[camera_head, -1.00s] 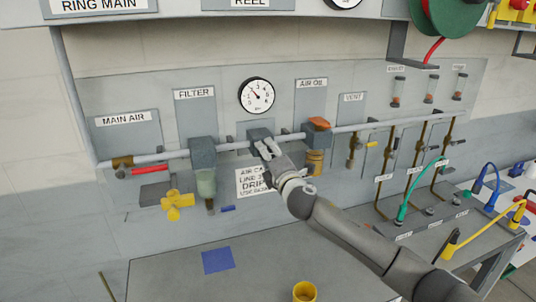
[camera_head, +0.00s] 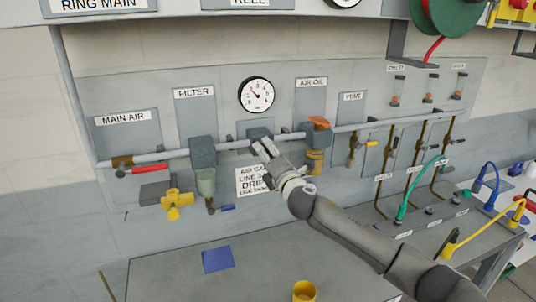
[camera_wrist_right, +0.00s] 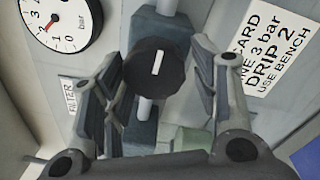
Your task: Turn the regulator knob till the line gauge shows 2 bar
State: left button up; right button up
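The regulator knob (camera_wrist_right: 156,72) is black and round with a white line, which runs nearly upright in the right wrist view. My right gripper (camera_wrist_right: 158,80) is open, with one finger on each side of the knob and small gaps visible. In the head view my right gripper (camera_head: 264,148) is at the grey regulator body (camera_head: 258,133) on the pipe and hides the knob. The line gauge (camera_head: 256,95) is white and round, above the regulator. In the right wrist view the gauge (camera_wrist_right: 60,17) has its red needle pointing around 2; the exact reading is hard to tell. My left gripper is not in view.
The filter (camera_head: 203,153) hangs on the pipe to the left, and the air oil unit (camera_head: 317,135) stands close on the right. A white instruction card (camera_head: 248,182) is behind the gripper.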

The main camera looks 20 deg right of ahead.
jog(key=shift+o, duration=0.6)
jog(key=shift+r, duration=0.1)
jog(key=s, duration=1.2)
jog(key=shift+d+f, duration=0.25)
jog(key=shift+d, duration=0.2)
